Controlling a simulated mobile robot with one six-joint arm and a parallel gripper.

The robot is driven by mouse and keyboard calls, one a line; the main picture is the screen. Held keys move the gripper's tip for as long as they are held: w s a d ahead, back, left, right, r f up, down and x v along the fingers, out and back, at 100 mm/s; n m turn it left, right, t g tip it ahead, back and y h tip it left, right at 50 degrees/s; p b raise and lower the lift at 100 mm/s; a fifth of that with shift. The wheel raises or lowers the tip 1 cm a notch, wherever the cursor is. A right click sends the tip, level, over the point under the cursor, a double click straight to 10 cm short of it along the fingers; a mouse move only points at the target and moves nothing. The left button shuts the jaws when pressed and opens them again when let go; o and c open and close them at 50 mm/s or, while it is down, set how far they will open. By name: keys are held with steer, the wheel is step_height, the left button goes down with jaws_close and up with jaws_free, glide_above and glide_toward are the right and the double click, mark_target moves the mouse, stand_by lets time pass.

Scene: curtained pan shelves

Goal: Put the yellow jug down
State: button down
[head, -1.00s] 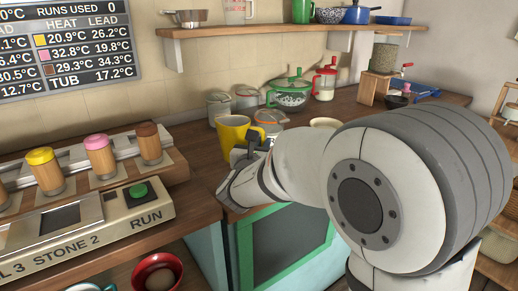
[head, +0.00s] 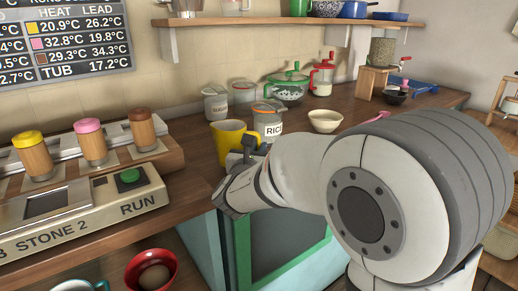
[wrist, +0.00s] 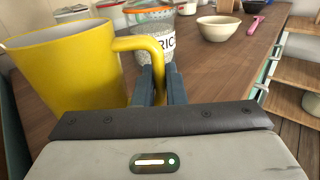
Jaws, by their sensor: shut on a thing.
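The yellow jug (head: 228,142) is upright at the front part of the wooden counter, left of my arm in the head view. It also fills the left of the wrist view (wrist: 70,75), with its handle toward the right. My gripper (head: 251,150) is at the handle side of the jug. In the wrist view, my gripper's fingers (wrist: 160,80) are shut on the lower part of the handle. The jug's base is hidden behind my gripper, and I cannot tell whether it touches the counter.
A rice jar (head: 268,122) stands close behind the jug, with a sugar canister (head: 215,104) further back. A cream bowl (head: 325,121) and a pink utensil (head: 377,117) lie to the right. The RUN machine (head: 85,200) is on the left. Bare counter (head: 190,150) shows left of the jug.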

stand_by(0.4)
steer(key=shift+f+b, duration=0.8)
steer(key=shift+f+b, duration=0.3)
steer(key=c, duration=1.4)
jaws_free()
steer(key=shift+c, duration=0.6)
steer(key=shift+c, duration=1.4)
steer(key=shift+s+a, duration=0.1)
